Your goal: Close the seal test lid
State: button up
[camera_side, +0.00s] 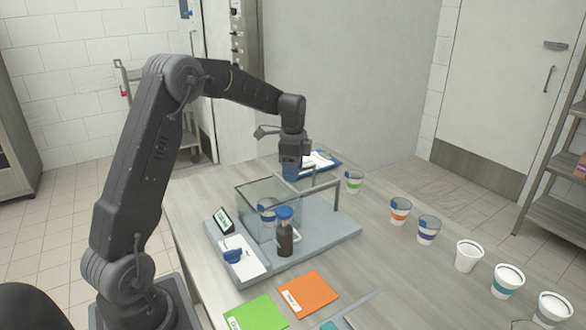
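The test station is a grey base (335,233) on the table with a clear-walled box (246,203) on it. A grey bar frame (337,191) rises at the box's right side. I cannot tell which part is the seal test lid or how far it is open. A cup with a blue band (267,209) shows through the box wall. My gripper (291,176) points down over the back right of the box, beside the bar frame. Something blue shows at its fingertips. I cannot tell whether it is held or behind them, and the fingers are too small to read.
A dark bottle with a blue cap (285,232) stands at the box's front. A small display (223,219) and a white plate with a blue piece (234,250) are at left. Several cups line the table's right side. Green (257,314) and orange (303,293) cards lie in front.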

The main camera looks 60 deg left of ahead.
grip_shut()
jog(key=s, duration=1.2)
jog(key=shift+s, duration=0.35)
jog(key=shift+o, duration=0.3)
grip_release()
notch_tip(320, 180, up, 14)
jog(key=shift+d, duration=0.1)
dwell(0.4)
jog(key=s+d+f+n+t, duration=0.2)
jog(key=s+d+n, duration=0.2)
jog(key=d, duration=0.7)
jog(key=s+d+f+n+t, duration=0.2)
jog(key=s+d+n, duration=0.3)
jog(key=d, duration=0.6)
jog(key=shift+s+d+t, duration=0.35)
jog(key=shift+s+t, duration=0.45)
jog(key=shift+s, duration=0.45)
